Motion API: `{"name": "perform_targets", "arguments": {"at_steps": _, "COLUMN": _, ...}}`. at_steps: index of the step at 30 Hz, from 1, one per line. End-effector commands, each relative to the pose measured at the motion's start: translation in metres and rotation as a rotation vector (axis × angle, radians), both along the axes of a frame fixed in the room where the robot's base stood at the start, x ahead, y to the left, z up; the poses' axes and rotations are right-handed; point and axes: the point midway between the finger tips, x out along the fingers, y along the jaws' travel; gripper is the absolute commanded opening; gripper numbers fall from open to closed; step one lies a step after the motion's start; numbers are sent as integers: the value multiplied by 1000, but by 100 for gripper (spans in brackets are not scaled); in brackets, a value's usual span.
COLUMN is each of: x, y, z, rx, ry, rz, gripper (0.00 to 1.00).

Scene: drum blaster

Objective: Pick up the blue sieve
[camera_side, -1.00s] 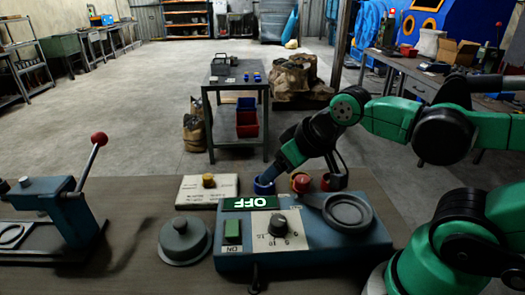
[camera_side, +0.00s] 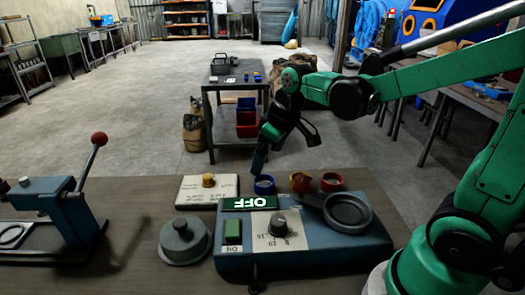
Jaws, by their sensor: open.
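The blue sieve (camera_side: 264,185) is a small ring-shaped piece on the brown worktable, just behind the control box with the green OFF display. My gripper (camera_side: 287,157) hangs above and behind this row of pieces, with its fingers spread and nothing between them. Its left fingertip points down just above the blue sieve's rim; I cannot tell whether it touches. The other finger is higher and to the right.
A red and yellow piece (camera_side: 300,183) and a red ring (camera_side: 332,181) stand right of the sieve. The blue control box (camera_side: 305,250) has a round grey dish (camera_side: 348,210). A grey lid (camera_side: 185,242), a white box (camera_side: 207,191) and a lever press (camera_side: 62,215) are to the left.

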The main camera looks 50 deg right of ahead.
Motion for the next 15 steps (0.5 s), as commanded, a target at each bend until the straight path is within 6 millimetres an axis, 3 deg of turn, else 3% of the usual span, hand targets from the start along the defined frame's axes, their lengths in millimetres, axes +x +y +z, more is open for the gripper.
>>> {"name": "perform_targets", "arguments": {"at_steps": 6, "x": 28, "y": -29, "z": -38, "rx": 5, "ry": 131, "rz": 104, "gripper": 100}}
{"name": "perform_targets", "arguments": {"at_steps": 15, "x": 36, "y": -41, "z": -66, "rx": 19, "ry": 190, "rz": 163, "gripper": 100}}
